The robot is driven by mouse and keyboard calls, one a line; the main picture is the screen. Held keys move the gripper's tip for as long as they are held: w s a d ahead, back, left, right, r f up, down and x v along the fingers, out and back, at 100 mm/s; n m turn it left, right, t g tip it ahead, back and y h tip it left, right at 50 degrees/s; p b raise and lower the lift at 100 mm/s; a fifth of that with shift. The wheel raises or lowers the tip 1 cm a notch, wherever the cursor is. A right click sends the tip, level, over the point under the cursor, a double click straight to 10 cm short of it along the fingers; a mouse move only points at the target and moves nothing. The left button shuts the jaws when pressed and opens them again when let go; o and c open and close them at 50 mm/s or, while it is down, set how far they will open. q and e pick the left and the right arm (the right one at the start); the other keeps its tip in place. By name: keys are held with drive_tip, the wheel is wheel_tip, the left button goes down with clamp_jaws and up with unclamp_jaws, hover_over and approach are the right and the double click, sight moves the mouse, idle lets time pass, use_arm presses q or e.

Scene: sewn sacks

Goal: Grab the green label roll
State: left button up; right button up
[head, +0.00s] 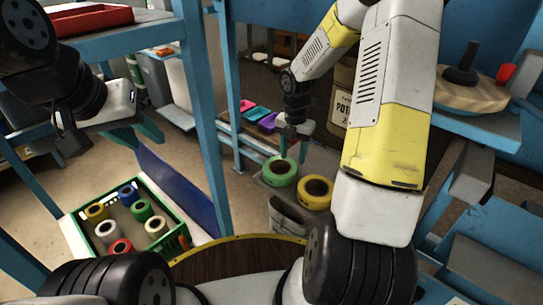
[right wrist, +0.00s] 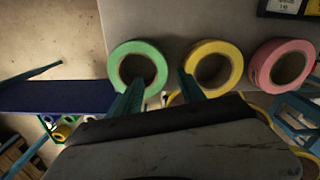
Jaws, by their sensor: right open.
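A green label roll (head: 271,179) lies on a grey surface below my right gripper, beside a yellow roll (head: 315,203). In the right wrist view the green roll (right wrist: 117,58) is at the left of a row, with the yellow roll (right wrist: 213,46) and a pink roll (right wrist: 260,62). My right gripper (head: 293,151) is open and empty. In the right wrist view one finger overlaps the green roll's lower part and the other is near the yellow roll's left edge; contact cannot be told. My left gripper (head: 147,142) is open and empty, far to the left.
A green crate (head: 183,228) with several rolls, one of them green (head: 143,204), stands at the lower left. A blue post (head: 201,110) stands between my grippers. A shelf with coloured trays (head: 267,122) is behind the right gripper. A round wooden top (head: 240,258) is in front.

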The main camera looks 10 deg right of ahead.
sight(293, 171)
wheel_tip(293, 171, down, 7)
drive_tip(key=shift+s+d+f, duration=0.1)
clamp_jaws()
idle(0.4)
